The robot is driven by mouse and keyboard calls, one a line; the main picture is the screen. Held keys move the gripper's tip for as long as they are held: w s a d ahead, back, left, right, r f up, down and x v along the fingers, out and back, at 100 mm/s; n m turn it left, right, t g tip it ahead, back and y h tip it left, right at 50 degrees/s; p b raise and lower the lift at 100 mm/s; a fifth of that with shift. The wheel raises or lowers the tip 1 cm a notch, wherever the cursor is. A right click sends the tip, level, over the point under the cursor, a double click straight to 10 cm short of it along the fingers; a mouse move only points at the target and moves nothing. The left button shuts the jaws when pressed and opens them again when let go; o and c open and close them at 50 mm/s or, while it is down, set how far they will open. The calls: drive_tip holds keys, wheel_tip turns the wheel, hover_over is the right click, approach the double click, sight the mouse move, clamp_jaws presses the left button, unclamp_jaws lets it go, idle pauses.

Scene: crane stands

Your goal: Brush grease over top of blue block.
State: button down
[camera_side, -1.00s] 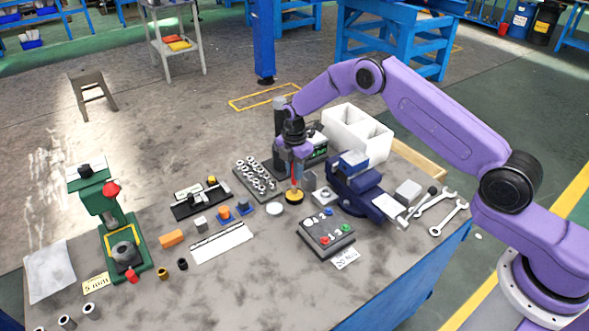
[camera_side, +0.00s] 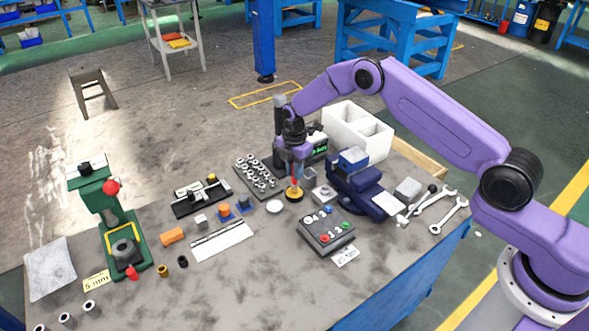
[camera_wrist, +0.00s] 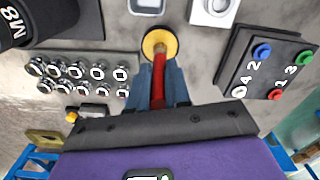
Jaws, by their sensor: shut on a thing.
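A blue block (camera_side: 353,157) sits at the top of the dark blue vise (camera_side: 366,182), right of my gripper in the side view. My gripper (camera_side: 294,170) points down and is shut on the red handle of a brush (camera_side: 294,182). The brush is upright, its lower end in or on a round yellow and black grease pot (camera_side: 293,195) on the bench. In the wrist view my gripper (camera_wrist: 158,92) holds the red brush handle (camera_wrist: 158,72), and the yellow-rimmed pot (camera_wrist: 160,34) lies just beyond. The bristles are hidden. I cannot make out the blue block in the wrist view.
A button box (camera_side: 326,235) stands in front of the vise. A tray of metal parts (camera_side: 256,178) lies left of my gripper. A white two-compartment bin (camera_side: 352,132) stands behind the vise. Wrenches (camera_side: 449,215) lie at right. The front middle of the bench is clear.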

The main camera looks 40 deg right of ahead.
idle(0.3)
drive_tip(key=shift+r, duration=3.5)
